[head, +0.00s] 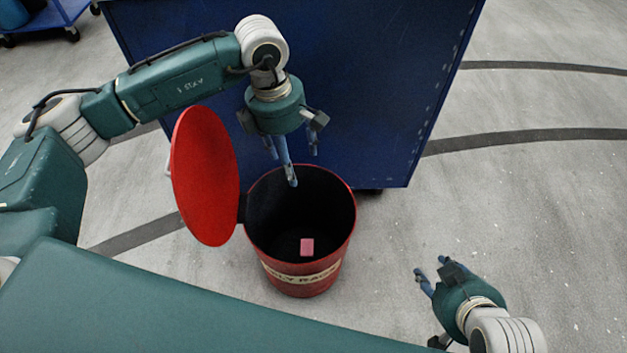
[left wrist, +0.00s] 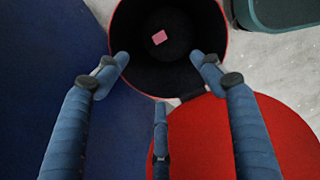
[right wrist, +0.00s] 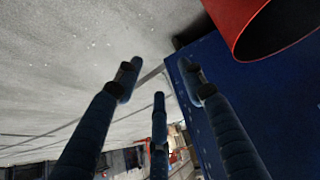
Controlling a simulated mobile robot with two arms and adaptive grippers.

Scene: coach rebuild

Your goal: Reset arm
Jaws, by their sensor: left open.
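My left gripper (head: 290,162) hangs fingers down above the back part of the open red bin (head: 301,288). Its fingers are spread and empty in the left wrist view (left wrist: 160,62). A small pink block (head: 307,247) lies inside the dark bin, and it also shows in the left wrist view (left wrist: 159,37). My right gripper (head: 432,277) is to the right of the bin, low in the head view. Its fingers are apart with nothing between them in the right wrist view (right wrist: 159,72).
The bin's round red lid (head: 205,178) stands open on its left side. A large blue cabinet (head: 380,90) stands right behind the bin. A blue cart (head: 50,15) is at the far left. The grey floor (head: 530,200) on the right is clear.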

